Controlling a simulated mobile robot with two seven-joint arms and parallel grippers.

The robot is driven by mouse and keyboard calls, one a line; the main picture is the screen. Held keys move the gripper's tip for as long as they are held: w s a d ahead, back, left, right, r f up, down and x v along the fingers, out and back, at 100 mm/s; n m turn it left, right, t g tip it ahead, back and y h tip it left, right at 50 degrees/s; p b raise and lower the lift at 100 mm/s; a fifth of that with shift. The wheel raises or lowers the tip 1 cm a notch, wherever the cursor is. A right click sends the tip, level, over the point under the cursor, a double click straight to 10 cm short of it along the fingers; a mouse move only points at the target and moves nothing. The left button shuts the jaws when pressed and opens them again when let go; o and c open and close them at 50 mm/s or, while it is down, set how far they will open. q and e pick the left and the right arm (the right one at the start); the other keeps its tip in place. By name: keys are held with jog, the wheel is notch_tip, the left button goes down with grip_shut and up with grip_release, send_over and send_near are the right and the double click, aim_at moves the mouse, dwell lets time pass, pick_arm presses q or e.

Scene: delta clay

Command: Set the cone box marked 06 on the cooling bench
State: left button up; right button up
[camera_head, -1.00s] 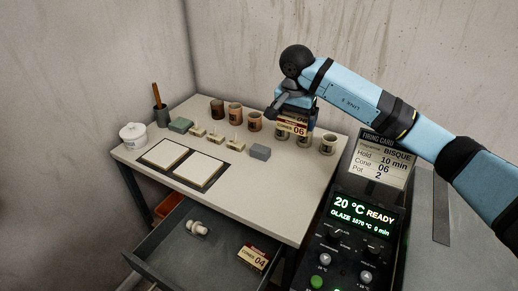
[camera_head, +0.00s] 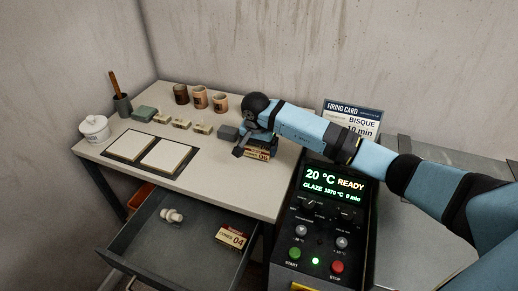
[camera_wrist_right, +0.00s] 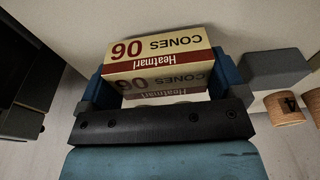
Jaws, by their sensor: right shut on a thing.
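The cone box marked 06 (camera_head: 257,155) is cream and dark red. It sits low at the right part of the pale bench top (camera_head: 225,180); I cannot tell if its underside touches the top. My right gripper (camera_head: 259,146) is shut on it from above. In the right wrist view the box (camera_wrist_right: 158,62) lies between the blue fingers, its label facing the camera and upside down in the picture. My left gripper is not in view.
A box marked 04 (camera_head: 231,237) and a white object (camera_head: 172,215) lie in the open drawer (camera_head: 185,252). A grey block (camera_head: 228,132) and cups (camera_head: 200,97) stand behind. Two pale tiles (camera_head: 167,154) lie left. The kiln control panel (camera_head: 325,215) is right.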

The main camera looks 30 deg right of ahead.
aim_at(257, 149)
jog(key=shift+f, duration=0.5)
jog(key=shift+f, duration=0.2)
jog(key=o, duration=0.7)
jog(key=shift+r, duration=0.15)
jog(key=r, duration=0.4)
jog(key=a+r, duration=0.1)
jog(key=r, duration=0.3)
jog(key=s+r, duration=0.1)
jog(key=r, duration=0.3)
jog(key=shift+s+a+p, duration=0.1)
jog(key=shift+a+p, duration=0.05)
jog(key=shift+p, duration=0.2)
